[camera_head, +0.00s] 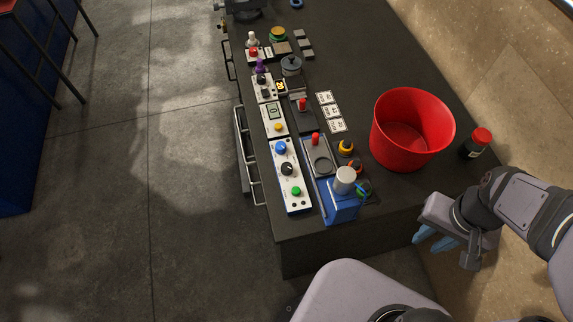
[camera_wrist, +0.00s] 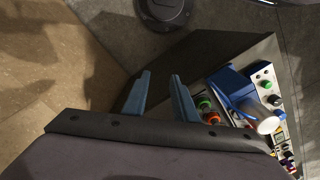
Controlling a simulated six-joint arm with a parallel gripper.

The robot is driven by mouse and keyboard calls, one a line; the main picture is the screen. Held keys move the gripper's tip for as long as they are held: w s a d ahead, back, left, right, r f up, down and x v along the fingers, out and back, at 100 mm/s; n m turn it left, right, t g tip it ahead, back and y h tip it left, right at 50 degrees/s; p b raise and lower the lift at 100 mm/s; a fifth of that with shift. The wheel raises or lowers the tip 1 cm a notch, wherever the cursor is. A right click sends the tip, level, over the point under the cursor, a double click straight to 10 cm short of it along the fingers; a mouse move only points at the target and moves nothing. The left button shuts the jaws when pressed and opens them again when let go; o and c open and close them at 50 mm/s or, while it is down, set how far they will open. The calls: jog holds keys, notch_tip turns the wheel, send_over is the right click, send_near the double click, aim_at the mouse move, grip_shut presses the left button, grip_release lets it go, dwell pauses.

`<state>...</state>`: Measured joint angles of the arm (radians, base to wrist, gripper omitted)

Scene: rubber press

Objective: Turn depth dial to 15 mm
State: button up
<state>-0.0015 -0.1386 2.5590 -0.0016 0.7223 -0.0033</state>
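A white control panel (camera_head: 291,204) near the front left of the dark bench carries a blue knob (camera_head: 281,147), a black knob (camera_head: 287,168) and a green button (camera_head: 296,190). The labels are too small to read, so I cannot tell which knob is the depth dial or its setting. The wrist view shows the green button (camera_wrist: 266,85) and black knob (camera_wrist: 275,100) at the right edge. My gripper (camera_head: 434,239) is beyond the bench's right front corner, well apart from the panel. In the wrist view its blue fingers (camera_wrist: 161,78) are spread with nothing between them.
A blue press (camera_head: 341,205) with a pale cylinder (camera_head: 345,179) stands right of the panel. A large red bucket (camera_head: 405,140) and a red-capped bottle (camera_head: 476,144) stand farther right. A small display unit (camera_head: 273,113) sits behind the panel. Bare bench lies before the bucket.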

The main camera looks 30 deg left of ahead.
jog(key=o, duration=0.4)
jog(key=shift+r, duration=0.25)
notch_tip(320, 180, up, 4)
jog(key=r, duration=0.1)
jog(key=w+a+n+b, duration=0.3)
jog(key=w+a+n, duration=0.1)
jog(key=w+a, duration=0.2)
jog(key=n+b, duration=0.7)
jog(key=n, duration=0.5)
send_over(286, 167)
jog(key=shift+t, duration=0.3)
jog(key=f, duration=1.1)
jog(key=shift+s+f, duration=0.2)
jog(key=shift+w+f+p, duration=0.2)
jog(key=shift+f+p, duration=1.2)
jog(key=shift+f, duration=2.5)
